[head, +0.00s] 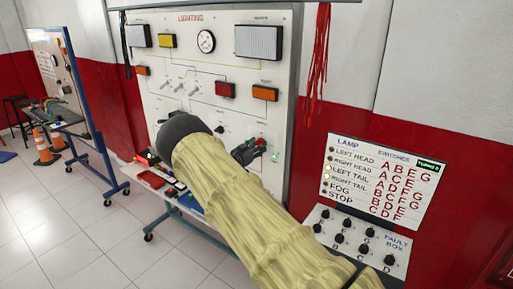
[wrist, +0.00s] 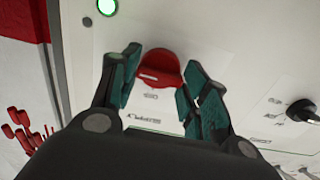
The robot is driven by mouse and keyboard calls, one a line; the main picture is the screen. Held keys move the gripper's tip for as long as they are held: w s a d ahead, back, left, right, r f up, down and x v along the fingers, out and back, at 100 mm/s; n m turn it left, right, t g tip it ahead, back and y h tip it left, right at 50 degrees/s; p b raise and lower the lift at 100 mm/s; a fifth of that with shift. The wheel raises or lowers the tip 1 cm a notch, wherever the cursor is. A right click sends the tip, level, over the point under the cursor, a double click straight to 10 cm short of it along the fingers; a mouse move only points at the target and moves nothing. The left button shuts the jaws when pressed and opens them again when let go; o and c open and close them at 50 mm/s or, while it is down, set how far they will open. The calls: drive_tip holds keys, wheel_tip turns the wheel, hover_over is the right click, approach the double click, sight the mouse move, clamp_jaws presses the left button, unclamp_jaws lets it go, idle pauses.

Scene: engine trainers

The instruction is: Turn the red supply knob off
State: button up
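The red supply knob (wrist: 158,67) is on the white panel in the wrist view, round with a pale mark across its face. My gripper (wrist: 163,72) has one teal-padded finger on each side of the knob. The fingers are spread, and the right one seems a little apart from the knob; I cannot tell whether the left one touches it. A lit green lamp (wrist: 107,7) is on the panel near the knob. In the head view my gripper (head: 252,150) is at the lower right of the lighting board (head: 215,110), where it mostly hides the knob.
A lamp and switch chart (head: 382,180) and a fault box with several black knobs (head: 350,245) stand right of the board. Red cords (head: 319,50) hang beside it. A black knob (wrist: 300,112) is on the panel. Another trainer (head: 60,85) and orange cones (head: 43,150) stand left.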

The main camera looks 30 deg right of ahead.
drive_tip(key=shift+c, duration=1.2)
drive_tip(key=shift+b, duration=0.35)
drive_tip(key=shift+n+b, duration=1.95)
drive_tip(key=shift+n, duration=7.05)
drive_tip(key=o, duration=1)
